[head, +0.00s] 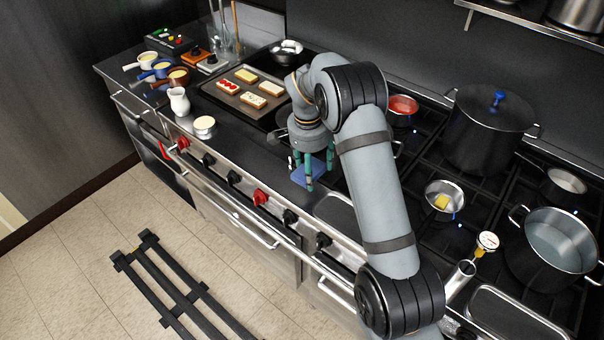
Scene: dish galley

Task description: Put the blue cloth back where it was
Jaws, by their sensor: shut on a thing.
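The gripper is shut on the cloth. The fingers and wrist cover part of the cloth, and I cannot tell whether it touches the surface below.
A tray of decorated slices (219,86) lies behind left. A small cream pot (204,127) and a white jug (179,101) stand left along the front. A steel bowl (445,197), a tall dark pot (488,130) and a large pan (551,247) occupy the right.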

